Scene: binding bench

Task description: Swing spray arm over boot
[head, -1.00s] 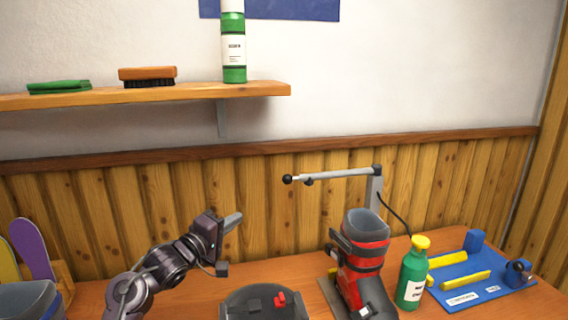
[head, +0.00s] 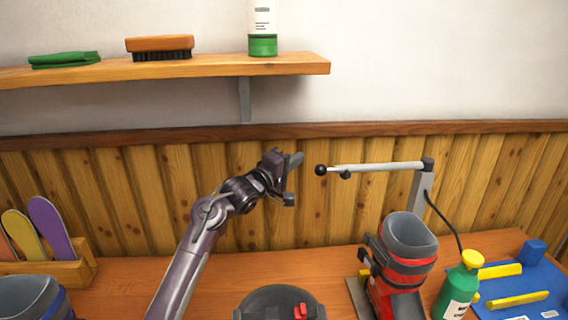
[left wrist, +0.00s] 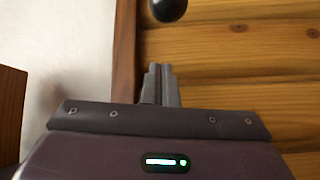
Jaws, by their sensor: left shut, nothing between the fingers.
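The spray arm (head: 385,167) is a pale horizontal bar on a grey post, with a black ball at its left end and a small black nozzle under it. Its black ball (left wrist: 168,9) also shows at the top of the left wrist view. The red and grey boot (head: 402,262) stands upright on the bench, below the bar and left of the post. My left gripper (head: 297,160) is shut and empty, a little left of the ball and apart from it. Its closed fingers also show in the left wrist view (left wrist: 160,82). My right gripper is not in view.
A green bottle with a yellow cap (head: 459,287) stands right of the boot, near a blue mat (head: 500,312) with yellow bars. A dark round device (head: 280,303) sits at the front. A wall shelf (head: 200,68) hangs above left.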

